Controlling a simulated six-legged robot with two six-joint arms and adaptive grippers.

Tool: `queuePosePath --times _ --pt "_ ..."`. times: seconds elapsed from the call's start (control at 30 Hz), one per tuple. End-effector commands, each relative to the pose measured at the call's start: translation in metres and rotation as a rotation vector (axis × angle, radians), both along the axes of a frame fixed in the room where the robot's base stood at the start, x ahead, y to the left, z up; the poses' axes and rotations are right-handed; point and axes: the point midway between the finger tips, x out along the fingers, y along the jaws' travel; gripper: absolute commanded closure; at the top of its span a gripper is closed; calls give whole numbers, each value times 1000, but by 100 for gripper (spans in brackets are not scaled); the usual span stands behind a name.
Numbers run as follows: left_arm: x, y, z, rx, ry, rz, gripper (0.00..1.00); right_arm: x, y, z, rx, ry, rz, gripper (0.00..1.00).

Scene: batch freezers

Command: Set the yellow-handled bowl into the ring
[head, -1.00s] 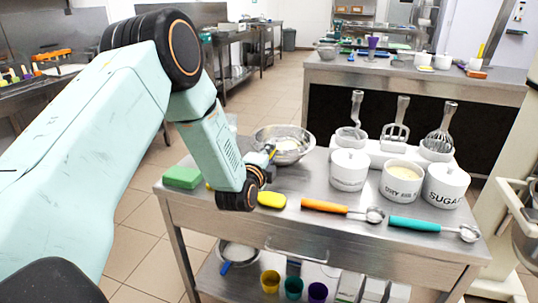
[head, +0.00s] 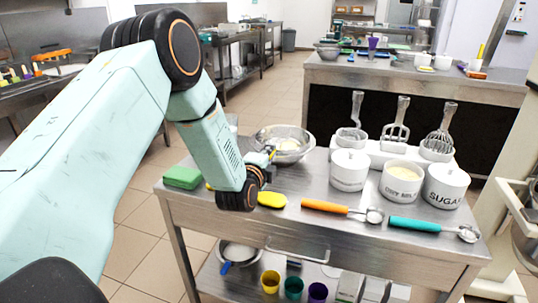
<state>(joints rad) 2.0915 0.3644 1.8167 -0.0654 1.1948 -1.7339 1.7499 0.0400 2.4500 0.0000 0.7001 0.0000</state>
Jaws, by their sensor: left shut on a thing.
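The metal bowl (head: 303,146), which holds something pale, is on the steel table's back left part. A small yellow piece, seemingly its handle (head: 271,154), shows at its near left side. My left gripper (head: 267,169) is at this handle and shut on it; my wrist hides part of the grip. I cannot tell whether the bowl touches the table. No ring is clearly made out; a metal round part (head: 527,232) of a cream-coloured machine is cut off at the right edge. My right gripper is out of view.
White tubs, one the sugar tub (head: 446,186), and whisk tools (head: 438,133) stand right of the bowl. An orange-handled scoop (head: 325,207) and a teal-handled scoop (head: 415,225) lie in front. A green block (head: 182,178) lies left. A blue-handled bowl (head: 240,251) is on the shelf below.

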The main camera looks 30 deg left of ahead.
Motion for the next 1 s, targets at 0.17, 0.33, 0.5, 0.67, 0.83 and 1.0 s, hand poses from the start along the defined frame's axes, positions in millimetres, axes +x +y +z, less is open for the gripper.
queuePosePath --times 0.17,0.33,0.5,0.67,0.83,1.0 --pt "-2 0 -4 -2 10 0 100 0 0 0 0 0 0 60" --pt "-2 0 -4 -3 11 0 100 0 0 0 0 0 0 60" --pt "-1 0 -1 -1 3 0 100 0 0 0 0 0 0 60" --pt "-1 0 -1 -1 5 0 100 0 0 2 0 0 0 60" --pt "-1 0 2 -2 7 0 100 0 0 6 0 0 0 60" --pt "-1 0 6 -2 7 0 100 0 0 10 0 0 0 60"
